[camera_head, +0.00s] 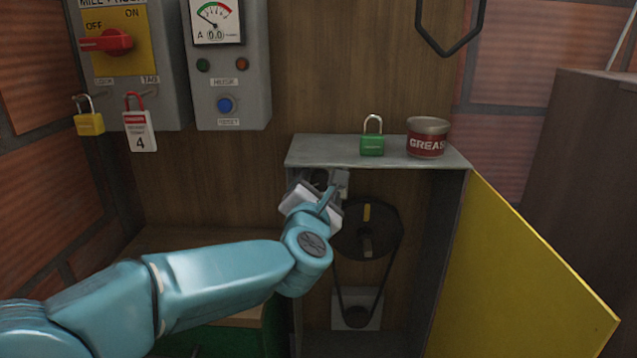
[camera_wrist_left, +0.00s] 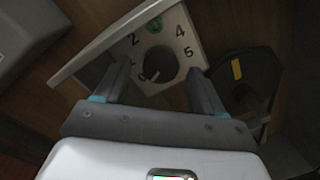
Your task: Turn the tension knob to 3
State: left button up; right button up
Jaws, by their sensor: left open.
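The tension knob (camera_wrist_left: 160,66) is dark and round, on a pale dial plate (camera_wrist_left: 182,40) in the left wrist view. The digits 2, 4 and 5 are readable, and a green spot marks the top between 2 and 4. A small pale mark on the knob sits at its lower left, away from the green spot. My left gripper (camera_wrist_left: 158,78) is open, with one finger on each side of the knob and visible gaps. In the head view my left gripper (camera_head: 330,190) reaches into the cabinet's upper left and mostly hides the dial. My right gripper is not in view.
The grey cabinet's top (camera_head: 300,152) is close above my gripper and bears a green padlock (camera_head: 372,146) and a red grease tin (camera_head: 427,138). A belt and pulley (camera_head: 350,230) lie just right of the gripper. The yellow door (camera_head: 510,280) stands open at right.

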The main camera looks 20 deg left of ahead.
pick_arm(q)
jog(key=shift+w+a, duration=0.1)
jog(key=shift+w, duration=0.45)
jog(key=c, duration=1.1)
jog(key=shift+o, duration=0.2)
